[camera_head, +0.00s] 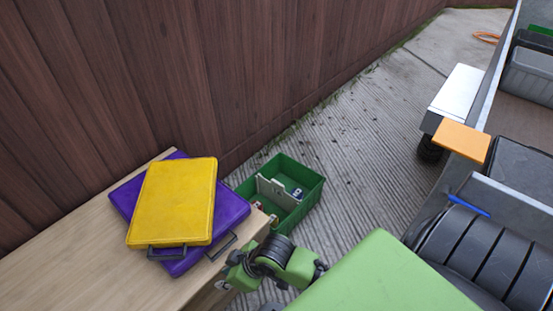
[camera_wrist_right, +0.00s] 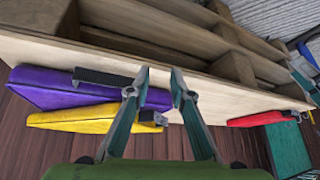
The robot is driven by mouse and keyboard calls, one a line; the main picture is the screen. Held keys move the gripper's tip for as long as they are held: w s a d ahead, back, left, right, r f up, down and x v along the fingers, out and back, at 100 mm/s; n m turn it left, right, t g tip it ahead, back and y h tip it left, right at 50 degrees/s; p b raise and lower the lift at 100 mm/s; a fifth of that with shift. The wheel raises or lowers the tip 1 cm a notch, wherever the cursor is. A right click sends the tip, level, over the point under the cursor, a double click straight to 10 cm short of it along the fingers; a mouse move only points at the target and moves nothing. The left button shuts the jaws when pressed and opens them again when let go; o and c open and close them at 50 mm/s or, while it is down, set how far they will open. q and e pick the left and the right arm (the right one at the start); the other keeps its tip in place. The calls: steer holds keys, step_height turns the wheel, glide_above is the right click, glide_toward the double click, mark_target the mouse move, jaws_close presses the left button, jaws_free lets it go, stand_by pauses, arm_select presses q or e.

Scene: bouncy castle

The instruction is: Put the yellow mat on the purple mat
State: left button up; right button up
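The yellow mat (camera_head: 178,200) lies flat on top of the purple mat (camera_head: 232,208), turned slightly against it. Purple shows along several of its sides. Both rest on the wooden bench (camera_head: 75,265), with their dark handles towards its front edge. In the wrist view the yellow mat (camera_wrist_right: 80,118) and purple mat (camera_wrist_right: 45,88) lie beyond my right gripper (camera_wrist_right: 159,82). Its two fingers are apart with nothing held between them. The yellow mat's handle shows close beside one finger; I cannot tell whether they touch. My left gripper is not in view.
A green crate (camera_head: 314,190) with small items stands on the ground past the bench end. A red object (camera_wrist_right: 262,118) shows near the bench edge in the wrist view. A wooden fence (camera_head: 240,70) runs behind. A loaded trailer or cart (camera_head: 480,190) stands at right.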

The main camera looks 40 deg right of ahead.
steer(key=s+d+f+m+g+h, duration=0.1)
steer(key=s+d+f+m, duration=0.1)
steer(key=s, duration=0.4)
steer(key=s+d+f+m+g+h, duration=0.1)
steer(key=s+d+f+m+h, duration=0.1)
steer(key=s+d+f, duration=0.2)
steer(key=shift+s+d+f+h, duration=0.35)
steer(key=shift+s+d, duration=0.55)
steer(key=shift+s, duration=0.15)
